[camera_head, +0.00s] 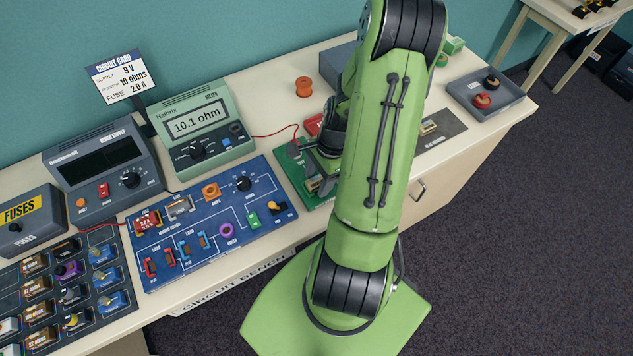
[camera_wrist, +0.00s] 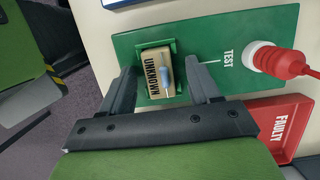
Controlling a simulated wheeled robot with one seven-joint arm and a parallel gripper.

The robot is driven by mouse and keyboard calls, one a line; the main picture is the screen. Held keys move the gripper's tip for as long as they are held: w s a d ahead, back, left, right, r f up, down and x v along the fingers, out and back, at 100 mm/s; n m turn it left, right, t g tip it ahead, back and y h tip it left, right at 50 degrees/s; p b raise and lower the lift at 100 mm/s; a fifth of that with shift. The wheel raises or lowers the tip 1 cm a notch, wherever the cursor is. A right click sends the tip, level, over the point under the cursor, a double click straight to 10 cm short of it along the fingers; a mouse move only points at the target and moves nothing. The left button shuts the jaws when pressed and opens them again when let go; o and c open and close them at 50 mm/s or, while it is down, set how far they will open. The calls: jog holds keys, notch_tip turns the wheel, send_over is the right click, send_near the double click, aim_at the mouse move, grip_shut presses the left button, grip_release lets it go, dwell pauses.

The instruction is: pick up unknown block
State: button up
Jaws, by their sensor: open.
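The unknown block (camera_wrist: 153,82) is a small tan block with a dark "UNKNOWN" label and a pale blue part on top. In the wrist view it sits in a green holder (camera_wrist: 172,46) on the green test board (camera_wrist: 212,45). My gripper (camera_wrist: 162,72) is open, with one finger on each side of the block. I cannot tell whether either finger touches it. In the head view my arm covers much of the test board (camera_head: 287,161), and my gripper (camera_head: 318,172) is low over it. The block is not clear there.
A red probe with a white collar (camera_wrist: 265,58) stands beside the block, near the red "FAULTY" tray (camera_wrist: 297,112). In the head view, the blue circuit board (camera_head: 205,262) and the meter (camera_head: 233,152) reading 10.1 ohm are left of my arm.

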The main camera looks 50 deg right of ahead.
aim_at(318, 180)
jog(key=shift+r, duration=0.1)
grip_shut()
notch_tip(318, 180, up, 13)
jog(key=p, duration=0.5)
dwell(0.3)
